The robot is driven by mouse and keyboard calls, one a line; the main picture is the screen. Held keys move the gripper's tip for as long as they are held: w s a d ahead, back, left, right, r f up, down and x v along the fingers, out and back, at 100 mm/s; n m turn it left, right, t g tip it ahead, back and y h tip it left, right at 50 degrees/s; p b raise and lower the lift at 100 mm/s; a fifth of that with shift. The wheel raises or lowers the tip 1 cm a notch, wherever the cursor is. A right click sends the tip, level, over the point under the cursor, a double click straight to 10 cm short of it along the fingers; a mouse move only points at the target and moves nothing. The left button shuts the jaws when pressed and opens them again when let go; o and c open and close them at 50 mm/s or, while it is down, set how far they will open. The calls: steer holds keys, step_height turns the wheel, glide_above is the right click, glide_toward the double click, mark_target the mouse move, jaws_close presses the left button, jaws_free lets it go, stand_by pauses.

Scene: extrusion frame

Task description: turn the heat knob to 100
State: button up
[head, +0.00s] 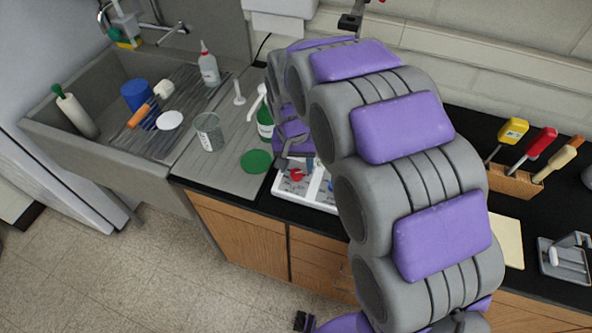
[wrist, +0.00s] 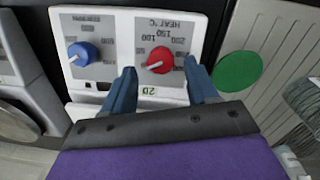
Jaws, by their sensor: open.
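The red heat knob (wrist: 160,59) sits on a white panel (wrist: 115,30) headed HEAT °C, which appears upside down in the wrist view. A pale pointer mark on the knob points to the lower left; the small scale numbers are hard to read. My gripper (wrist: 160,66) is open, with one blue-grey finger on each side of the knob. I cannot tell whether either finger touches it. In the head view the red knob (head: 296,175) shows on the panel beside my arm, which hides much of the device and gripper.
A blue knob (wrist: 82,54) is left of the red one on the same device. A green disc (wrist: 238,71) lies to the right on the ridged drainboard.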

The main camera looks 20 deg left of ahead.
mark_target(297, 175)
steer(key=shift+a+f, duration=0.15)
steer(key=shift+f, duration=1.2)
steer(key=c, duration=1.1)
